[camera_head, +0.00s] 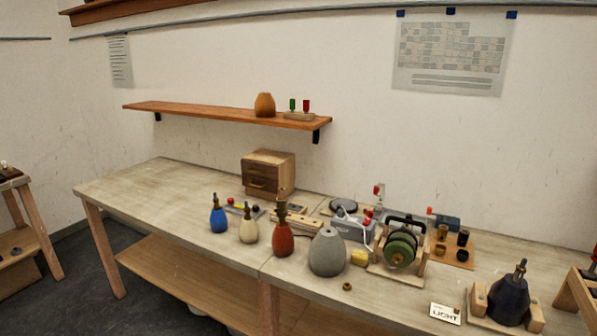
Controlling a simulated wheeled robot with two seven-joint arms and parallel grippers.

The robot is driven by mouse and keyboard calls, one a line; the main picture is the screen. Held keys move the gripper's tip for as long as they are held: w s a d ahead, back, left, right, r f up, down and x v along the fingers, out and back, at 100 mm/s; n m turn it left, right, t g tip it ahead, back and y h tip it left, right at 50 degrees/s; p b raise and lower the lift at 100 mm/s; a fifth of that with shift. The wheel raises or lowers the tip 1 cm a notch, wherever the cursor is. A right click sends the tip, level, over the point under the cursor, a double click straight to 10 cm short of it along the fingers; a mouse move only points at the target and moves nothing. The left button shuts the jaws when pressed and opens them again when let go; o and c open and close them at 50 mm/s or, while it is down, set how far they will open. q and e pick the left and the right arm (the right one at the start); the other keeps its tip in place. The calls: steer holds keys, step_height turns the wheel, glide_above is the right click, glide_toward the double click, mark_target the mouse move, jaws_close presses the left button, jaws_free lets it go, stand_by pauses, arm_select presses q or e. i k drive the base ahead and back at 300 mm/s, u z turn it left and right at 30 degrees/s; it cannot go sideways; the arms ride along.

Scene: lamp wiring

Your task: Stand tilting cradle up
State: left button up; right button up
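Neither of my grippers shows in the head view. At the right front of the workbench, a dark blue-black lamp body (508,299) with a brass top stands between two wooden side blocks (478,300) on a wooden base. This looks like the tilting cradle. The body appears roughly upright, leaning slightly to the right at its top. A second wooden stand (413,276) with a black handle holds a green round part (400,250). I cannot tell for certain which of the two is the cradle.
The workbench (150,195) is clear at its left end. Blue (218,216), cream (248,228), red (283,238) and grey (327,254) lamp bodies stand along its front. A small card (445,313) reading "LIGHT" is left of the dark body. A drawer box (268,173) stands at the back.

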mark_target(402, 241)
steer(key=k, duration=0.5)
steer(key=z, duration=1.85)
steer(key=i, duration=1.05)
steer(key=u, duration=1.85)
